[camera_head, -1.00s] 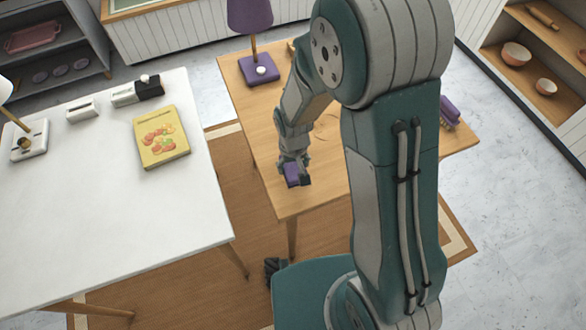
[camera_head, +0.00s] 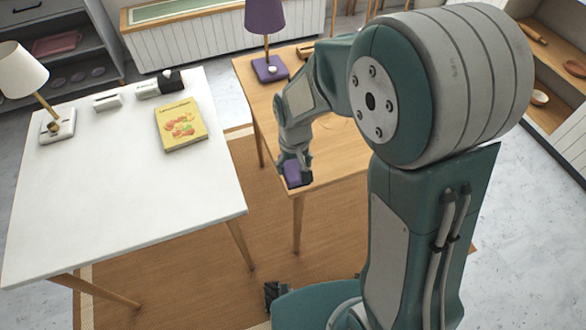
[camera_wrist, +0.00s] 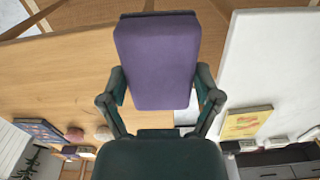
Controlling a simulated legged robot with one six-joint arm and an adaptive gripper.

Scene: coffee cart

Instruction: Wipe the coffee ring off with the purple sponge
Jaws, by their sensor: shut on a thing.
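The purple sponge (camera_head: 293,175) is in my gripper (camera_head: 294,164), at the front left corner of the wooden table (camera_head: 264,105). In the wrist view the sponge (camera_wrist: 157,62) sticks out as a purple block with a dark far end. My gripper (camera_wrist: 160,88) has its two fingers against the sponge's sides. I cannot tell whether the sponge touches the tabletop. The coffee ring does not show in either current view; my arm covers much of the table in the head view.
A purple lamp (camera_head: 265,18) stands at the table's back left. Across a gap on the left, a white table (camera_head: 110,185) holds a yellow book (camera_head: 180,126), a white lamp (camera_head: 22,72) and small appliances (camera_head: 158,84). Shelves with bowls (camera_head: 539,97) are at the right.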

